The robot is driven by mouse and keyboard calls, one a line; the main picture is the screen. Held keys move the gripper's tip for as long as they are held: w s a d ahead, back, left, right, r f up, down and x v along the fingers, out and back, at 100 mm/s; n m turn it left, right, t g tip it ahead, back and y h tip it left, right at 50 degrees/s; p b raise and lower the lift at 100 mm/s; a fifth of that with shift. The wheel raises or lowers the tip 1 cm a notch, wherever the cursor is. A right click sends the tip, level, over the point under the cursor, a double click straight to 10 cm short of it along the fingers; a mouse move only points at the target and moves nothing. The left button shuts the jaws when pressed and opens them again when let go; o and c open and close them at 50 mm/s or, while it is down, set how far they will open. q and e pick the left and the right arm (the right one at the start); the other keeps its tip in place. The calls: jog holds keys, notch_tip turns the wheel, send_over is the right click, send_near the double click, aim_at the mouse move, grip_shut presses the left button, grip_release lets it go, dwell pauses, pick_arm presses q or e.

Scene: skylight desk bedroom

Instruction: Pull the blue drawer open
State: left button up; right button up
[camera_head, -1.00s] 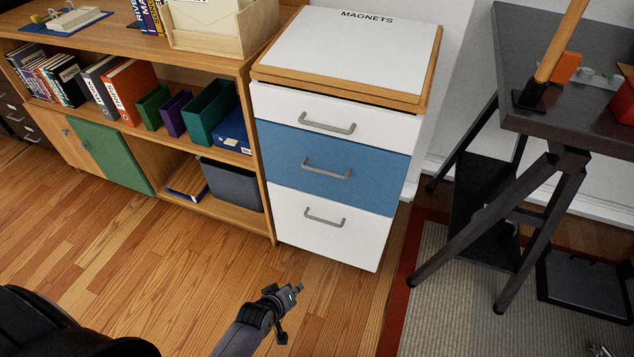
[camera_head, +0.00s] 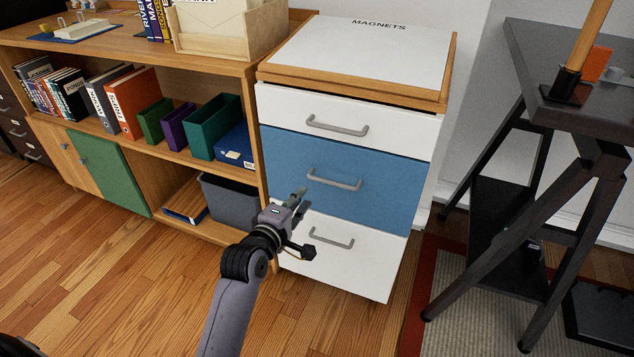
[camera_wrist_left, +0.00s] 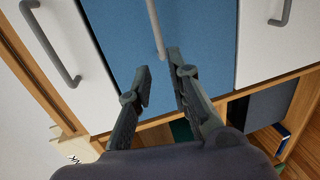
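The blue drawer (camera_head: 345,178) is the middle one of three in a white and wood cabinet, and its front looks flush with the others. Its grey bar handle (camera_head: 335,179) is bare. My left gripper (camera_head: 300,196) is in front of the drawer's lower left part, left of and slightly below the handle in the head view. In the left wrist view the left gripper (camera_wrist_left: 160,75) is open, with two dark fingers apart and nothing between them. The handle (camera_wrist_left: 155,28) shows just beyond the fingertips, apart from them. My right gripper is not in view.
White drawers sit above (camera_head: 340,121) and below (camera_head: 340,252) the blue one, with similar handles. A wooden shelf unit (camera_head: 190,165) stands close on the left. A dark trestle desk (camera_head: 575,125) stands at right. The wooden floor (camera_head: 130,270) in front is clear.

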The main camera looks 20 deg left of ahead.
aim_at(317, 179)
pick_arm(q)
jog(key=shift+b+x, duration=1.3)
jog(key=shift+x, duration=4.4)
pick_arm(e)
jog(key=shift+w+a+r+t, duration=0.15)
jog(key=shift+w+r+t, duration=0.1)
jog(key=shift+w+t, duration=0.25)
pick_arm(q)
jog(key=shift+c, duration=0.2)
grip_shut()
